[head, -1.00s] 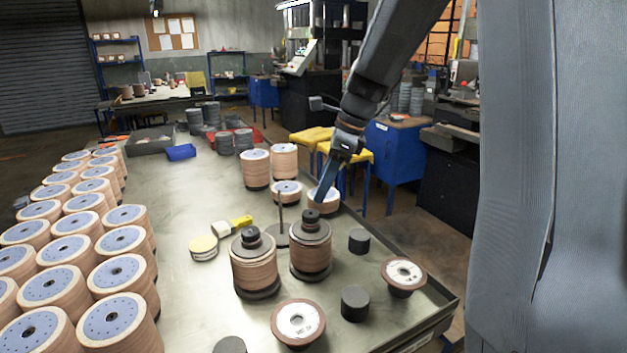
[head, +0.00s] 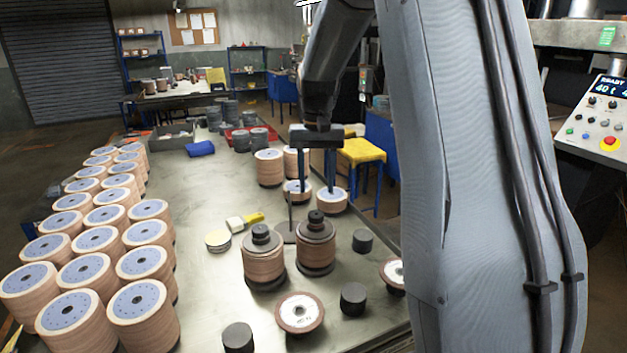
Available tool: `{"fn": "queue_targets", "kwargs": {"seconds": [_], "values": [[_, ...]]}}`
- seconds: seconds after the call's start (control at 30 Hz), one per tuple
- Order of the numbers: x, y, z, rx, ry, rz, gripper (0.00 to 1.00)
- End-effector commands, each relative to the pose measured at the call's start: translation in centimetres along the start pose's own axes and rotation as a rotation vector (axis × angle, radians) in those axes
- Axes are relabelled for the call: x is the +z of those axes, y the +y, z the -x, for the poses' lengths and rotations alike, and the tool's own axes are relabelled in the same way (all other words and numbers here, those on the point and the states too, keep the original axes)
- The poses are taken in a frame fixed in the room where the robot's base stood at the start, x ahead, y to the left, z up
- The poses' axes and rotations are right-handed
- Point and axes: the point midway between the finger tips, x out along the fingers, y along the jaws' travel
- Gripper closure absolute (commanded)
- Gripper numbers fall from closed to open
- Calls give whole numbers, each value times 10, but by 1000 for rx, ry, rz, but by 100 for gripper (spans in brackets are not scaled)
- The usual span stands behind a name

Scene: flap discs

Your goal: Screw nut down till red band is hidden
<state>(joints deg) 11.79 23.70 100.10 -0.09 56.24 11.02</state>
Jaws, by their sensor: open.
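Two brown disc stacks stand on the table, each with a dark plate and a black nut on top. The left stack (head: 264,264) carries its nut (head: 260,232); the right stack (head: 316,250) carries its nut (head: 316,216). No red band can be made out on either. A thin bare upright rod (head: 290,212) stands just behind them on a dark base. My gripper (head: 318,188) is open, its two blue fingers pointing down and apart with nothing seen held. In the picture it is above and behind the right stack, apart from both nuts.
Rows of disc stacks (head: 144,262) fill the table's left side. Shorter stacks (head: 332,200) stand near the fingers. The table's middle-left strip is clear.

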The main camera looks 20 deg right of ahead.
Motion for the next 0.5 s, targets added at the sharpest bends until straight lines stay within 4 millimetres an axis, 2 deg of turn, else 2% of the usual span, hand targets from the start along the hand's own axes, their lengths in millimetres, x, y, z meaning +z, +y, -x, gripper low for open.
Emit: {"fn": "queue_targets", "kwargs": {"seconds": [0.5], "values": [[0, -1, -36, -1, -1, -1, 53]]}}
